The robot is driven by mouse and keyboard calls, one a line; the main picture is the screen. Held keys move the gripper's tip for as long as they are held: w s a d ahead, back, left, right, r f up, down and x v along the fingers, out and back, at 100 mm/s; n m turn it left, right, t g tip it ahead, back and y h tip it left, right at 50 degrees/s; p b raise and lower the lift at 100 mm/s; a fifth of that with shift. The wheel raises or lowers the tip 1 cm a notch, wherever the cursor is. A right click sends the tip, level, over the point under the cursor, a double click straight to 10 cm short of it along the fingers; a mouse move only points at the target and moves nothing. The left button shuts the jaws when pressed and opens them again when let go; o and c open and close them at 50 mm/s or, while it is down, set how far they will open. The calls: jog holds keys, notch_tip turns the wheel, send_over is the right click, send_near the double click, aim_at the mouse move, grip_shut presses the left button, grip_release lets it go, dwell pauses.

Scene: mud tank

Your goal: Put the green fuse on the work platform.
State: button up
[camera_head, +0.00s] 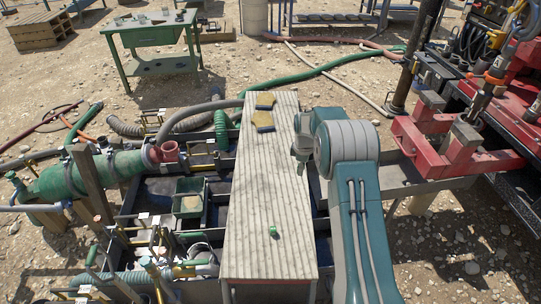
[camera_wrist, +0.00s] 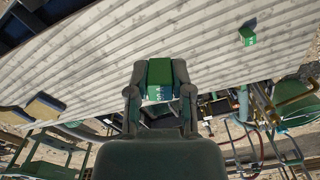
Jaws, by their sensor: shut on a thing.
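My gripper (camera_wrist: 160,86) is shut on a green block, which I take for the green fuse (camera_wrist: 160,73), in the middle of the wrist view. The block has a blue-green lower part with pale marks. Behind it lies the ribbed, pale work platform (camera_wrist: 115,62), whose edge passes close to the fuse in the picture. I cannot tell whether the fuse touches the platform. In the head view the long platform (camera_head: 262,185) runs left of my arm, and the held fuse does not show clearly there. Another small green block (camera_head: 273,231) rests on the platform's near part and also shows in the wrist view (camera_wrist: 247,36).
Two yellow-brown pads (camera_head: 262,120) lie on the platform's far end. A dark tank with pipes and a green bin (camera_head: 188,205) is left of it. A red metal frame (camera_head: 445,145) stands right of my arm. The platform's middle is clear.

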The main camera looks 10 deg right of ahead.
jog(key=w+d+f+n, duration=0.2)
jog(key=w+f+n, duration=0.1)
jog(key=n, duration=0.2)
send_over(293, 223)
notch_tip(293, 223, down, 10)
jog(key=shift+r, duration=0.1)
jog(key=shift+a+f, duration=0.1)
jog(key=shift+f, duration=1.5)
jog(key=shift+s, duration=0.1)
jog(key=o, duration=0.8)
